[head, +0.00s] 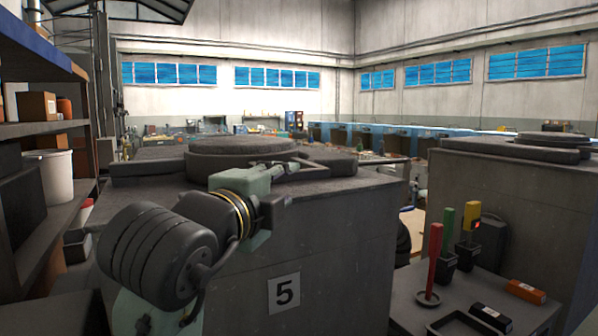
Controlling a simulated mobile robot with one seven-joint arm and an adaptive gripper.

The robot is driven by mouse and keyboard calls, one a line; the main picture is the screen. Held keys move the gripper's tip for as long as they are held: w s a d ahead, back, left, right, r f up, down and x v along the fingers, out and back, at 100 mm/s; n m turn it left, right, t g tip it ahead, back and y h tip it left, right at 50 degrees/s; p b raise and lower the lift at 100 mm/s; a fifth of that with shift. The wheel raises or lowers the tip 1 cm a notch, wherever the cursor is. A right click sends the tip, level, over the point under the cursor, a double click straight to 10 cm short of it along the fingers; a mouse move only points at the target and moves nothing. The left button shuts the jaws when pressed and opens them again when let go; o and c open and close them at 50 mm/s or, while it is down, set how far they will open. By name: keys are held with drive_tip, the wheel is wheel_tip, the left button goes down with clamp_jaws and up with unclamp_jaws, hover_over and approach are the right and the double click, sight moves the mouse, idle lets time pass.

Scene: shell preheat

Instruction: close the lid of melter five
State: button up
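Melter five is a big dark grey block (345,235) in the middle of the head view, with a white plate (284,292) marked "5" on its front. Its dark round lid (240,145) shows on top and looks flat. I cannot tell whether it is fully seated. A thin bar (385,160) sticks out at the top right. My arm rises in front of the block, and its pale green end part is near the lid's front edge. My gripper (285,166) seems to be there, small and partly hidden by the arm. Its fingers and any contact are unclear.
A shelf (50,130) with boxes and a white bucket (55,175) stands close at left. Another melter (500,190) is at right. Between them, a low dark bench (455,305) holds red, green and yellow handled tools and small boxes.

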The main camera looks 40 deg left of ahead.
sight(296, 178)
drive_tip(key=p+x, duration=0.2)
drive_tip(key=x, duration=0.6)
drive_tip(key=shift+w+a, duration=0.15)
drive_tip(key=shift+w, duration=0.15)
drive_tip(key=shift+c, duration=0.5)
clamp_jaws()
